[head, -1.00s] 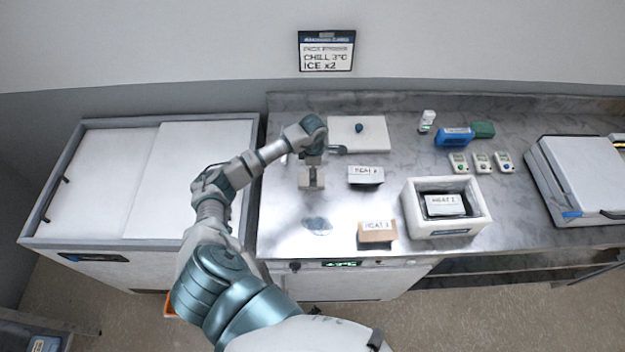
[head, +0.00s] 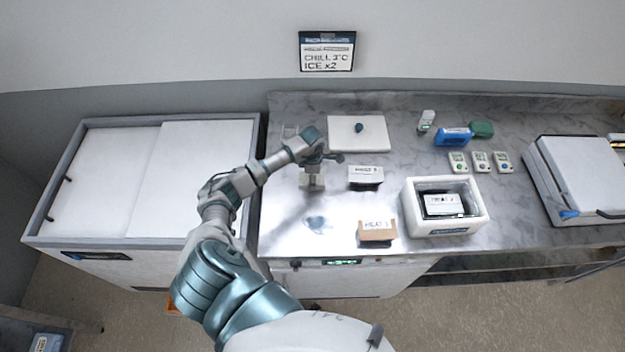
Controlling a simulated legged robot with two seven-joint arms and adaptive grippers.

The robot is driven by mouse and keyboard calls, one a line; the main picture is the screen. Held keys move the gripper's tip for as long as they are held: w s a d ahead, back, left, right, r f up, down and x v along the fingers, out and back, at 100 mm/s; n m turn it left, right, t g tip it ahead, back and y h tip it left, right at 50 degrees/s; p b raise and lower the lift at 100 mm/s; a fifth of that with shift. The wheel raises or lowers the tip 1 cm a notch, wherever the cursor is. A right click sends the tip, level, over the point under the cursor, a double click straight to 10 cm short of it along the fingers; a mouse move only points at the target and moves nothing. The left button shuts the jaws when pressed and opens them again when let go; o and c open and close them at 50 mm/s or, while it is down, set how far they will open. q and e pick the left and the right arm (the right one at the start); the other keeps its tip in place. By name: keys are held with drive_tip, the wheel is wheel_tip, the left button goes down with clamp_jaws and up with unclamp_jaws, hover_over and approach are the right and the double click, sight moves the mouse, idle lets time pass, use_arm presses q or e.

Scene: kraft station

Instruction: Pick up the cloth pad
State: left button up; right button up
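My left arm reaches over the left part of the metal counter. Its gripper (head: 318,160) points down, just behind and above a small pale grey block (head: 312,181). I cannot tell whether the gripper touches the block, or whether its fingers are open or shut. No thing is plainly a cloth pad; the pale block under the gripper may be it, but it is too small to tell. A bluish-grey flat patch (head: 318,225) lies on the counter in front of it. My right gripper is not in view.
Labelled packs (head: 364,174) and (head: 377,231) lie to the right. A white box (head: 480,216) holds another pack. Blue (head: 454,137) and green (head: 482,129) items stand at the back.

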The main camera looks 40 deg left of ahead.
use_arm(q)
drive_tip(key=shift+a, duration=0.1)
drive_tip(key=shift+a+r, duration=0.1)
drive_tip(key=shift+r, duration=0.35)
wheel_tip(320, 180, up, 2)
drive_tip(key=shift+r+b, duration=0.1)
drive_tip(key=shift+b, duration=0.6)
drive_tip(key=d+b, duration=0.1)
drive_tip(key=d, duration=0.4)
drive_tip(key=d+r+b, duration=0.1)
drive_tip(key=d, duration=0.4)
drive_tip(key=d+b, duration=0.1)
drive_tip(key=d, duration=0.4)
drive_tip(key=shift+s+d+r, duration=0.35)
drive_tip(key=shift+d, duration=0.25)
drive_tip(key=o, duration=0.4)
drive_tip(key=c, duration=0.4)
drive_tip(key=shift+a, duration=0.15)
